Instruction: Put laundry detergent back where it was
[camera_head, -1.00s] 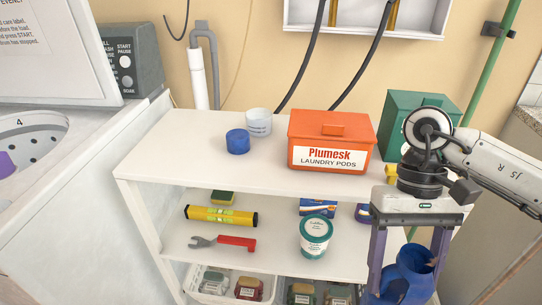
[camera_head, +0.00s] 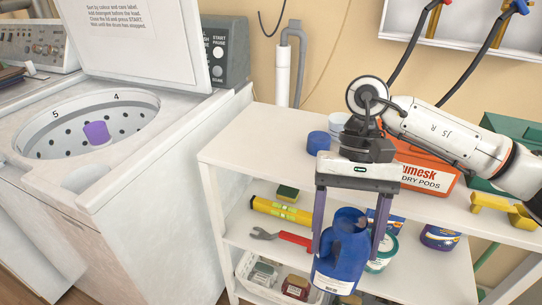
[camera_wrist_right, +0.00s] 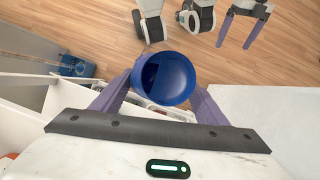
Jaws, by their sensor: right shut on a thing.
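The laundry detergent is a blue jug (camera_head: 342,262) with a white label low on its front. My right gripper (camera_head: 345,248) is shut on it, one purple finger on each side, and holds it roughly upright in front of the shelf unit. In the right wrist view the jug's round blue top (camera_wrist_right: 165,78) shows between the fingers. A blue cap (camera_head: 318,142) lies on the top shelf, beside a white cup (camera_head: 339,124) partly hidden by my right arm. My left gripper (camera_wrist_right: 240,42) appears only in the right wrist view, away over the floor, fingers apart and empty.
An orange pods box (camera_head: 425,178), partly hidden by my arm, stands on the white top shelf (camera_head: 255,146). Below are a yellow level (camera_head: 282,210), a red-handled wrench (camera_head: 290,238) and tubs. The open washer (camera_head: 150,170) is left, a purple cup (camera_head: 97,133) in its drum.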

